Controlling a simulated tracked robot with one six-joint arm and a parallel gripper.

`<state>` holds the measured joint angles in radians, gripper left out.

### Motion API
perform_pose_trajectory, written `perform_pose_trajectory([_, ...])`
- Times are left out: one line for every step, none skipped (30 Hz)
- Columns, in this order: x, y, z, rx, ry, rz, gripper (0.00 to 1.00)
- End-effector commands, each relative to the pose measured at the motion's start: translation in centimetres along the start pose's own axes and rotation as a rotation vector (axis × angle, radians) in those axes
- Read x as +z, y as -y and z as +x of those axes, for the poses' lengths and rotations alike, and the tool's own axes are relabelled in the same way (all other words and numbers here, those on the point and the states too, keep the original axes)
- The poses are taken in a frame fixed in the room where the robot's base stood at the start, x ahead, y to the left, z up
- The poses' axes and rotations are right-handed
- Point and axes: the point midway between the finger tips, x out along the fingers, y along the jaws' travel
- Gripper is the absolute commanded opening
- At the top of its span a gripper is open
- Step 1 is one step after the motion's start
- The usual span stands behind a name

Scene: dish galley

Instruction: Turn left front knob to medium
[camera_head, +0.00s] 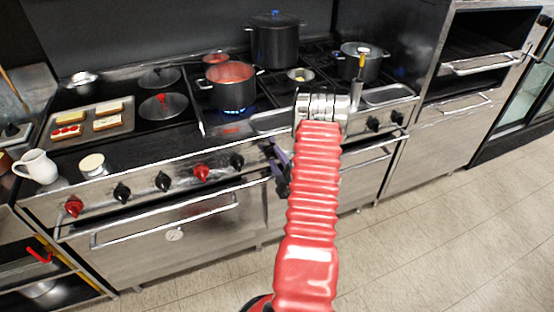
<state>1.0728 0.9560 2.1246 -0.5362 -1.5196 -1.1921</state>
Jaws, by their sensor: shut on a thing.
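My gripper (274,158) is at the stove's front panel, at the end of my red arm. Its dark jaws are shut on a stove knob, which they and the arm mostly hide, so its setting cannot be read. A black knob (236,161) is just left of the gripper, and a red knob (201,173) is farther left. Black knobs (372,124) also show right of my arm. A blue flame burns under the red-filled pot (227,88) on the cooktop.
A tall dark pot (274,42) and another pot (360,64) with a utensil stand behind. A tray (72,138) of bread slices and a white pitcher (37,166) are at left. Oven handles (165,222) project below the knobs. The tiled floor (430,225) at right is clear.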

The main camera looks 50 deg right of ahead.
Motion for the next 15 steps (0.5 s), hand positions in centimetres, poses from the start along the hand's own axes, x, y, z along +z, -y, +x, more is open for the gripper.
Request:
perform_pose_trajectory([0.02,0.11,-0.04,-0.003,0.001,0.001,0.17])
perform_pose_trajectory([0.02,0.11,-0.04,-0.003,0.001,0.001,0.17])
perform_pose_trajectory([0.02,0.12,-0.05,-0.003,0.001,0.001,0.42])
perform_pose_trajectory([0.01,0.12,-0.05,-0.003,0.001,0.001,0.44])
perform_pose_trajectory([0.01,0.11,-0.04,-0.003,0.001,0.002,0.46])
perform_pose_trajectory([0.00,0.11,-0.04,-0.002,0.001,0.002,0.49])
perform_pose_trajectory([0.00,0.11,-0.04,-0.002,0.000,0.002,0.51])
perform_pose_trajectory([-0.01,0.10,-0.03,-0.002,0.000,0.002,0.53])
perform_pose_trajectory([-0.01,0.10,-0.03,-0.002,0.000,0.002,0.56])
perform_pose_trajectory([-0.01,0.09,-0.03,-0.002,0.000,0.002,0.58])
perform_pose_trajectory([-0.01,0.09,-0.03,-0.002,0.000,0.002,0.59])
perform_pose_trajectory([-0.02,0.08,-0.02,-0.002,0.000,0.002,0.59])
perform_pose_trajectory([-0.02,0.08,-0.02,-0.002,0.000,0.002,0.59])
perform_pose_trajectory([-0.02,0.08,-0.02,-0.002,0.000,0.002,0.59])
perform_pose_trajectory([-0.03,0.07,-0.02,-0.002,0.000,0.002,0.59])
